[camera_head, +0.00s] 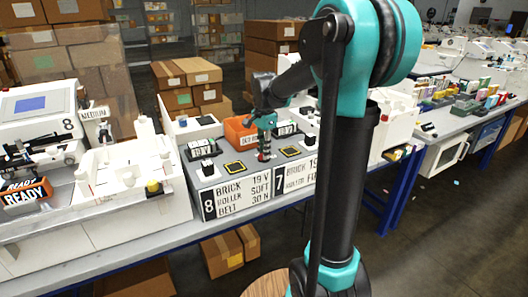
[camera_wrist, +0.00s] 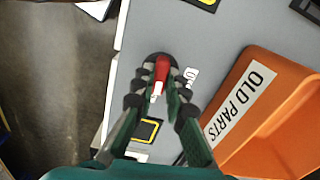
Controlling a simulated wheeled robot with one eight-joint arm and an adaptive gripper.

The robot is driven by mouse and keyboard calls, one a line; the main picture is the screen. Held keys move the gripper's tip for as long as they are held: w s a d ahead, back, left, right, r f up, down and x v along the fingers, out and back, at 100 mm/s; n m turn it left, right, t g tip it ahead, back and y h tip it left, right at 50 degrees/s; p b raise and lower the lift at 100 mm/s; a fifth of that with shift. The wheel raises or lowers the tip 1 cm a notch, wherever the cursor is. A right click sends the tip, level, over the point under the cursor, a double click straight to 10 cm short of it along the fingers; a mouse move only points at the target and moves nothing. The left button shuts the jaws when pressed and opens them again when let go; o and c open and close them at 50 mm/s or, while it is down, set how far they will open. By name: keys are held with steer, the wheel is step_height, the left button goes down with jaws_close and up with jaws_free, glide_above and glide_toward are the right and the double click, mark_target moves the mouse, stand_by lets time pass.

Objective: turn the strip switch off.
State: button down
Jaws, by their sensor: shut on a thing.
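In the wrist view a red lever-like handle (camera_wrist: 162,70) with a white mark stands on a dark round base on the grey bench top; it looks like the strip switch. Which way the handle is set cannot be told.
An orange OLD PARTS bin (camera_wrist: 275,125) stands close to the right of my gripper. A yellow-edged black square (camera_wrist: 148,130) lies near the fingers. Station signs (camera_head: 240,198) face the bench front. White machine trays (camera_head: 130,190) stand at left.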

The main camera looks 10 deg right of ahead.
steer(key=n, duration=0.8)
steer(key=shift+n, duration=0.4)
steer(key=n, duration=0.4)
steer(key=shift+n, duration=1.9)
steer(key=c, duration=1.5)
jaws_free()
steer(key=shift+c, duration=0.2)
